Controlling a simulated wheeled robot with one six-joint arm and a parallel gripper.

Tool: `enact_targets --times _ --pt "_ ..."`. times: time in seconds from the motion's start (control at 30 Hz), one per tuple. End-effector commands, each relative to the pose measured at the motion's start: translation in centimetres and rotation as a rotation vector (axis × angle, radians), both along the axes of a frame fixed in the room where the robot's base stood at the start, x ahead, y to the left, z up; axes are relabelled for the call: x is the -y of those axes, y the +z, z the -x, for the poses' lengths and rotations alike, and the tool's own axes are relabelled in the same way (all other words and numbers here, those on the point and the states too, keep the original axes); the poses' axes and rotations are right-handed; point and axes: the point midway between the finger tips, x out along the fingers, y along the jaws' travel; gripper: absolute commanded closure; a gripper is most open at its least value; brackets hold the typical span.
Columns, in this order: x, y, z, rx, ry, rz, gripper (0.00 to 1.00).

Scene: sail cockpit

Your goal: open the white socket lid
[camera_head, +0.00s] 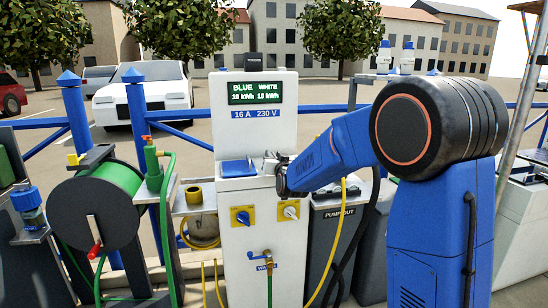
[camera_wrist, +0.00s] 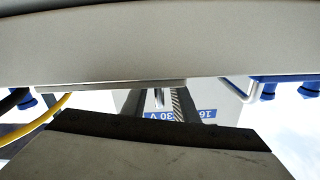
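The white power pedestal (camera_head: 258,120) carries a blue socket lid (camera_head: 238,168), which lies down at the left of its sloped face. My gripper (camera_head: 283,171) is at the right of that face, beside the blue lid, and covers most of the place where the white lid sits. I cannot tell how far the white lid is raised. In the wrist view, my gripper's fingers (camera_wrist: 161,105) stand apart, and the pedestal's upside-down label shows behind them. A broad pale surface (camera_wrist: 160,50) hides the fingertips, so contact with the lid cannot be seen.
A blue knob (camera_head: 242,216), a white knob (camera_head: 289,210) and a water tap (camera_head: 266,256) are below on the pedestal. A green hose reel (camera_head: 100,200) stands left. A grey pump-out cabinet (camera_head: 338,240) stands close on the right, with a yellow hose (camera_head: 335,240) before it.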

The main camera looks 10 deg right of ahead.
Motion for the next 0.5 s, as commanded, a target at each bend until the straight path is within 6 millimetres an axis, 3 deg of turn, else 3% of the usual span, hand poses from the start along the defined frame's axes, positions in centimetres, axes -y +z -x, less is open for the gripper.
enact_targets --times 0.07,0.17,0.2,0.5 --pt "0.0 0.0 0.01 0.0 0.0 0.0 0.74" --pt "-0.01 0.0 0.02 0.0 0.0 0.0 0.97" --pt "-0.01 0.0 0.02 0.0 0.0 0.0 1.0" --pt "0.01 0.14 0.03 0.0 0.001 -0.013 1.0"
